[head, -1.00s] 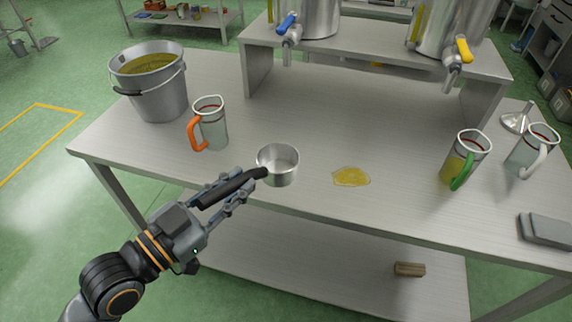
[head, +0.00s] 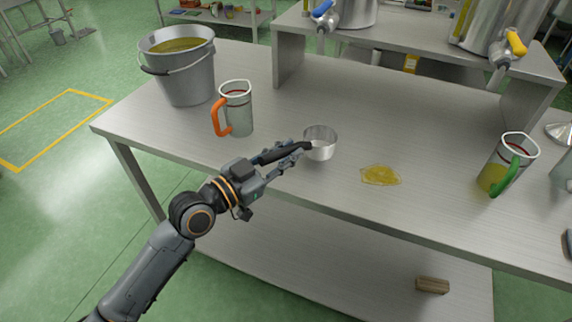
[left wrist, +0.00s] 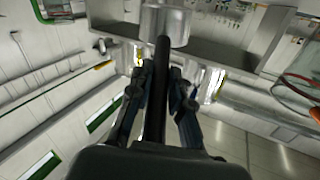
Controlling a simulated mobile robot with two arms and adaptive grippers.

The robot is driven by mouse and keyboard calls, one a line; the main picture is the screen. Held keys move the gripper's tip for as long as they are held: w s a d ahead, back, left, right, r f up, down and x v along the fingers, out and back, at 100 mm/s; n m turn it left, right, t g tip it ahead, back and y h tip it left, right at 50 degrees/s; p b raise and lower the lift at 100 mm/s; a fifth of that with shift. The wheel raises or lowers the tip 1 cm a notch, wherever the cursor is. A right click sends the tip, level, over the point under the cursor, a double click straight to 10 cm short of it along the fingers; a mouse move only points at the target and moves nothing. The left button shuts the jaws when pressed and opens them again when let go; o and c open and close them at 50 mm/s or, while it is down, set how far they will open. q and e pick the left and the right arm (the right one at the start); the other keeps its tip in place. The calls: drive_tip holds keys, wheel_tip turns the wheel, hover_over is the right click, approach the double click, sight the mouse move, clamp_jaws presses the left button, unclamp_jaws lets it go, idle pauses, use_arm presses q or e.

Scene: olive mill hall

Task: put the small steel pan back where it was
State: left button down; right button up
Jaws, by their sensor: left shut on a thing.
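The small steel pan (head: 320,145) is over the worktop, between the orange-handled jug and a yellow puddle. Its dark handle (head: 281,154) points left toward me. My left gripper (head: 290,151) is shut on this handle. In the left wrist view the handle (left wrist: 160,90) runs between the two fingers (left wrist: 157,100) and the steel cup of the pan (left wrist: 165,24) is at the top. I cannot tell whether the pan's bottom touches the worktop (head: 300,200). My right gripper is not in view.
The orange-handled jug (head: 236,110) and a bucket of yellow liquid (head: 185,80) stand left of the pan. The yellow puddle (head: 381,175) lies to its right, then a green-handled jug (head: 502,165). A raised shelf (head: 425,75) with steel tanks stands behind. A brown block (head: 432,286) lies below.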

use_arm(q)
wheel_tip(320, 180, down, 3)
drive_tip(key=shift+w+r, duration=0.15)
drive_tip(key=shift+f, duration=0.3)
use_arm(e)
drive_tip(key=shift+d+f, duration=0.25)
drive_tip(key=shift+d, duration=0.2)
use_arm(q)
drive_tip(key=shift+f+b, duration=0.3)
drive_tip(key=shift+b, duration=0.15)
drive_tip(key=c, duration=1.2)
unclamp_jaws()
drive_tip(key=shift+r, duration=0.1)
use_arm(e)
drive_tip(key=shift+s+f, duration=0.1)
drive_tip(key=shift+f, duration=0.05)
